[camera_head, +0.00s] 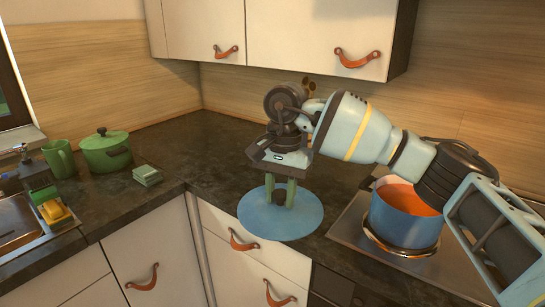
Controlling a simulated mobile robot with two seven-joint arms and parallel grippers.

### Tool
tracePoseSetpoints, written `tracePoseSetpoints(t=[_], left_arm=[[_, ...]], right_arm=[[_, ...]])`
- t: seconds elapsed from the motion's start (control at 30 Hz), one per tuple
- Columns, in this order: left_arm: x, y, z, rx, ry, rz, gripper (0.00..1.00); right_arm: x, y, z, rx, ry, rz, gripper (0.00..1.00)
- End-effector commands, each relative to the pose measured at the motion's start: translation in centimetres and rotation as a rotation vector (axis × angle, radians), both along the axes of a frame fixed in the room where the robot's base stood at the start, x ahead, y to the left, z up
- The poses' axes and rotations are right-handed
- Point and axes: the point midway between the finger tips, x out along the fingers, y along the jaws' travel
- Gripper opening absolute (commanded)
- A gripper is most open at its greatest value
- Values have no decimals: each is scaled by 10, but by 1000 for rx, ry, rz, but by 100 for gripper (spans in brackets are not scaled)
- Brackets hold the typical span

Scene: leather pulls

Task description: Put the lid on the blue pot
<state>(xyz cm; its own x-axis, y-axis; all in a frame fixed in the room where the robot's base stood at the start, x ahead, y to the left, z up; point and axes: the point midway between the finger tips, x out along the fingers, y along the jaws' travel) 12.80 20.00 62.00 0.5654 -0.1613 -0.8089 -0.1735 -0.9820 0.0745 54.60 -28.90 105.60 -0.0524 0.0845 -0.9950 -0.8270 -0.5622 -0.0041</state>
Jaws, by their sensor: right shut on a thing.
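The blue pot (402,228) stands on the cooktop at the right, with its orange inside showing, so its top is uncovered. My right arm passes in front of part of it. The lid (258,217) is a flat blue disc with a dark knob, to the left of the pot by the counter's front edge. My right gripper (280,196) points down over the lid and is shut on its knob. I cannot tell whether the lid touches the counter or hangs just above it. My left gripper is not in view.
A green pot with its own lid (106,150), a green mug (60,158) and a small green stack (147,175) stand on the left counter. The sink (20,225) is at the far left. Wall cabinets (310,40) hang above. The corner counter is clear.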

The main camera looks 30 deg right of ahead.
Motion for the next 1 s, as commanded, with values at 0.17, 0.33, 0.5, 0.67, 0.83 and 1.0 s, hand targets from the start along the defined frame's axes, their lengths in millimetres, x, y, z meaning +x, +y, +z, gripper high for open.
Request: tracePoseSetpoints(t=[0.17,0.33,0.5,0.67,0.83,1.0], left_arm=[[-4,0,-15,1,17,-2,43],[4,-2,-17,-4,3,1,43],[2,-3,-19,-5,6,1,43],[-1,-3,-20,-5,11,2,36],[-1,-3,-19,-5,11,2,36],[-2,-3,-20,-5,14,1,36]], right_arm=[[-37,43,-65,-11,12,484,2],[-71,67,-102,-6,16,810,2],[-88,76,-116,0,17,955,2],[-91,77,-118,1,18,978,2],[-91,77,-117,1,18,976,2],[-91,77,-117,1,18,974,2]])
